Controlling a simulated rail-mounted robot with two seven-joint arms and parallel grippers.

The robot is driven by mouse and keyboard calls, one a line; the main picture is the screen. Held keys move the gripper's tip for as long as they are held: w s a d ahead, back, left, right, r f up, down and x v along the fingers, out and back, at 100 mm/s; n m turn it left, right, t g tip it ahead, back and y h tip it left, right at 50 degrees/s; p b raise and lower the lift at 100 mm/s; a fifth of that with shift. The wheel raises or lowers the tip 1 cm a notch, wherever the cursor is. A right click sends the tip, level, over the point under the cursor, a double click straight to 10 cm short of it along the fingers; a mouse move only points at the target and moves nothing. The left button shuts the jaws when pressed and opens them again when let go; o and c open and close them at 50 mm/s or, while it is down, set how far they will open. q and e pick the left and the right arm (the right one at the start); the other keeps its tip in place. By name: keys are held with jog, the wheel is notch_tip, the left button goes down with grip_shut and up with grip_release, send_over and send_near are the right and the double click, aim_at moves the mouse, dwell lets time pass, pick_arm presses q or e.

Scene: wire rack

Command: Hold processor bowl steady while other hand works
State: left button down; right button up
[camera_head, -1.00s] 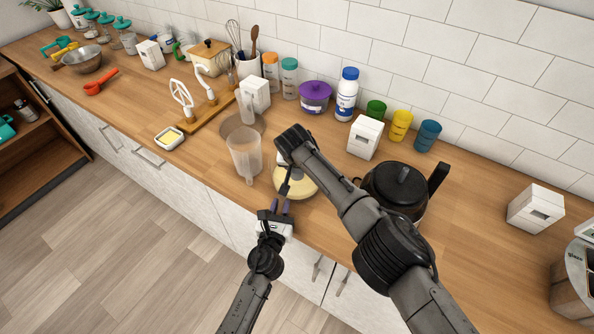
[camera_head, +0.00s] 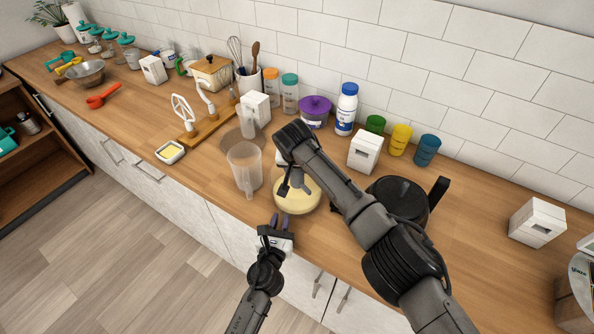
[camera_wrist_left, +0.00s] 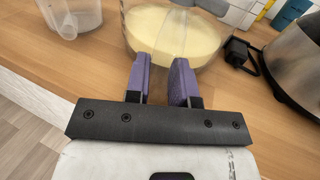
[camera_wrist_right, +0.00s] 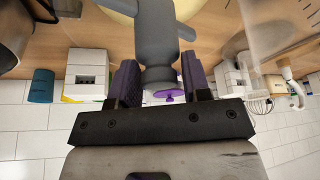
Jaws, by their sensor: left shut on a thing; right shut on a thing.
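The clear processor bowl (camera_head: 298,203) with pale yellow contents stands on the counter near its front edge. It also shows in the left wrist view (camera_wrist_left: 205,28). My left gripper (camera_head: 281,219) is at the bowl's front, its purple fingers (camera_wrist_left: 160,68) shut on a clear upright part that looks like the bowl's handle. My right gripper (camera_wrist_right: 160,75) is above the bowl, shut on a grey stemmed piece (camera_wrist_right: 154,35) with side arms. In the head view this grey piece (camera_head: 297,179) shows over the bowl; my right forearm hides the right fingers.
A clear jug (camera_head: 244,168) stands close left of the bowl, and a black kettle (camera_head: 398,200) close right. A butter dish (camera_head: 170,152) lies further left. White boxes, jars and cups line the wall. The counter right of the kettle is mostly clear.

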jog(key=shift+r, duration=2)
pick_arm(q)
jog(key=c, duration=0.9)
grip_release()
jog(key=s, duration=0.4)
jog(key=s+a, duration=0.1)
jog(key=s, duration=0.3)
jog(key=s+a, duration=0.1)
jog(key=s, duration=0.2)
jog(key=shift+s+a, duration=0.15)
jog(key=shift+s, duration=0.25)
